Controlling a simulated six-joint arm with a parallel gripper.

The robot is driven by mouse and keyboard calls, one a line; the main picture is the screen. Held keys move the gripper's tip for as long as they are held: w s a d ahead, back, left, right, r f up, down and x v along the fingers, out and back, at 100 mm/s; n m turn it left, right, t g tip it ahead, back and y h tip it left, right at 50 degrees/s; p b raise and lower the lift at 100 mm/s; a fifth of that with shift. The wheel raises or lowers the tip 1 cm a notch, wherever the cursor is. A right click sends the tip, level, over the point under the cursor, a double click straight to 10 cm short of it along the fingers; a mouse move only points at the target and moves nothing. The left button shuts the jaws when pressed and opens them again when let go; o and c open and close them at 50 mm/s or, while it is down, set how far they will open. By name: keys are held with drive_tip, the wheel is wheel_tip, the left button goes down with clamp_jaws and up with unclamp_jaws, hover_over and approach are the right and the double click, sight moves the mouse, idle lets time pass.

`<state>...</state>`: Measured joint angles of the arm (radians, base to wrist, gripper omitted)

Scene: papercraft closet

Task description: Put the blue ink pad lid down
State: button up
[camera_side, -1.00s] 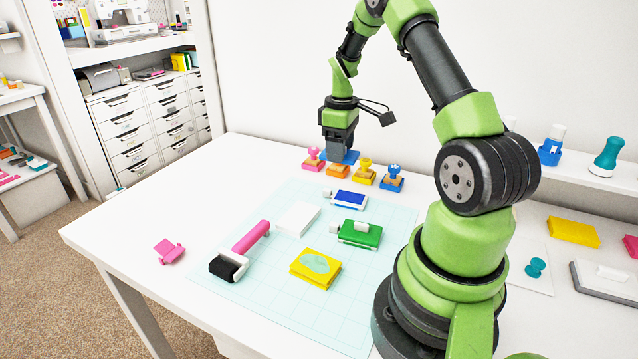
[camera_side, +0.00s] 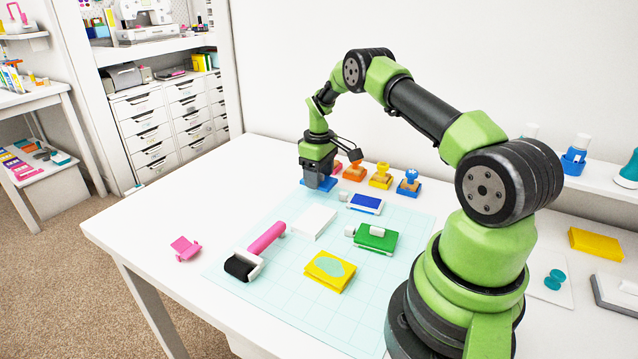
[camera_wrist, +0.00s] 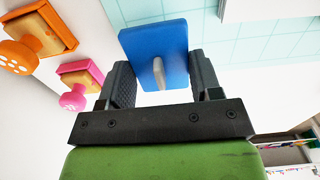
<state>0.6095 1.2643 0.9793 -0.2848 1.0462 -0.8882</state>
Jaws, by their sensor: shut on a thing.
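My gripper (camera_side: 318,178) is shut on the blue ink pad lid (camera_side: 322,184), low over the white table just beyond the far edge of the pale mat. The wrist view shows the lid (camera_wrist: 152,48) as a flat blue plate with a grey-white handle between my two fingers (camera_wrist: 160,80). I cannot tell whether the lid touches the table. The blue ink pad (camera_side: 366,204), white-cased with a dark blue top, lies uncovered on the mat to the right.
Pink, orange (camera_side: 354,171), yellow (camera_side: 381,177) and blue stamps (camera_side: 409,185) stand close right of my gripper. A roller (camera_side: 255,252), green pad (camera_side: 376,239) and yellow pad (camera_side: 329,270) lie on the mat (camera_side: 290,300). The table left of my gripper is clear.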

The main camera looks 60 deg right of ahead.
drive_tip(key=shift+f, duration=1.25)
drive_tip(key=o, duration=0.9)
drive_tip(key=shift+f, duration=0.15)
